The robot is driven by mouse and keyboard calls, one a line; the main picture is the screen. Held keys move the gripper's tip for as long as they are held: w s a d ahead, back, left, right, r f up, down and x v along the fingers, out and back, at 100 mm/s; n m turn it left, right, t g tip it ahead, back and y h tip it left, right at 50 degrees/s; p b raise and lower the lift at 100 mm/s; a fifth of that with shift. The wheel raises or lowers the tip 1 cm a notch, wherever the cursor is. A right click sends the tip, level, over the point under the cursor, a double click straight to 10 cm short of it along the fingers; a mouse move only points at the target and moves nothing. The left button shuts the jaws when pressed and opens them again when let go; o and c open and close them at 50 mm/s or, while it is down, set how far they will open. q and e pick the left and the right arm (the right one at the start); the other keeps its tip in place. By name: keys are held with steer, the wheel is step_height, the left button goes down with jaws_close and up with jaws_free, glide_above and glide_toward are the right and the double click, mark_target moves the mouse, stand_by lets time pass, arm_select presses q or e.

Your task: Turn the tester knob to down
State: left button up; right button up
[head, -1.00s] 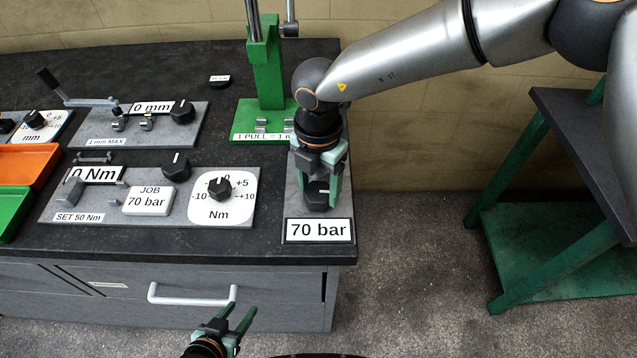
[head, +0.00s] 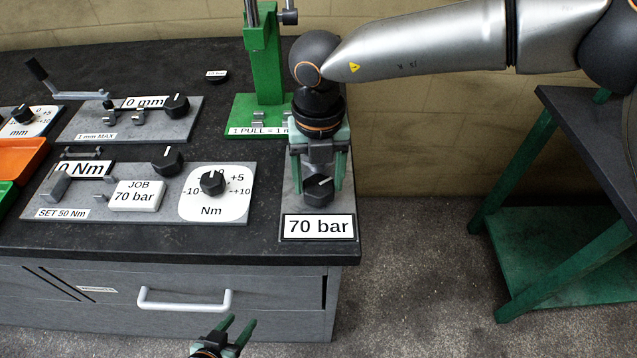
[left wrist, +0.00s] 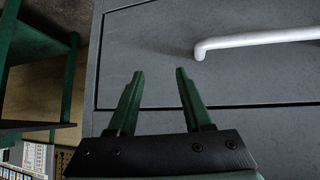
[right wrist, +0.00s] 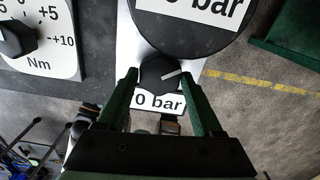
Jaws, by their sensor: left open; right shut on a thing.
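The tester has a black knob (head: 318,192) with a white pointer line, behind a "70 bar" display plate (head: 318,227) at the bench's right corner. My right gripper (head: 318,182) comes down from above and is shut on this knob, one finger on each side. In the right wrist view the knob (right wrist: 158,75) sits between the fingertips (right wrist: 160,72), its white line pointing right and slightly up. My left gripper (head: 237,322) is open and empty, low in front of the drawer; it also shows in the left wrist view (left wrist: 160,74).
The bench drawer has a pale handle (head: 185,300). Left of the tester is a grey panel (head: 100,216) with knobs, a "JOB 70 bar" card (head: 136,196) and an Nm dial (head: 214,194). A green press stand (head: 265,65) stands behind. A green-legged table (head: 560,250) is at right.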

steer(key=shift+f+n+b, duration=0.1)
steer(key=shift+n+b, duration=0.35)
steer(key=shift+n, duration=0.45)
steer(key=n+b, duration=0.1)
steer(key=n, duration=0.1)
steer(key=shift+n, duration=0.4)
steer(key=shift+n+b, duration=0.5)
steer(key=shift+n, duration=0.6)
arm_select(q)
steer(key=shift+w+d+f+h+b, duration=0.2)
steer(key=shift+w+d+f, duration=0.2)
steer(key=shift+d, duration=0.25)
steer(key=shift+w+d+f+h+b, duration=0.1)
steer(key=shift+w+d+f+h, duration=0.15)
steer(key=shift+d+f, duration=0.3)
arm_select(e)
steer(key=shift+n, duration=1.1)
steer(key=shift+r, duration=0.2)
steer(key=o, duration=1.4)
steer(key=shift+c, duration=0.2)
arm_select(q)
steer(key=shift+a, duration=0.1)
steer(key=shift+f+m, duration=0.1)
steer(key=shift+m, duration=0.2)
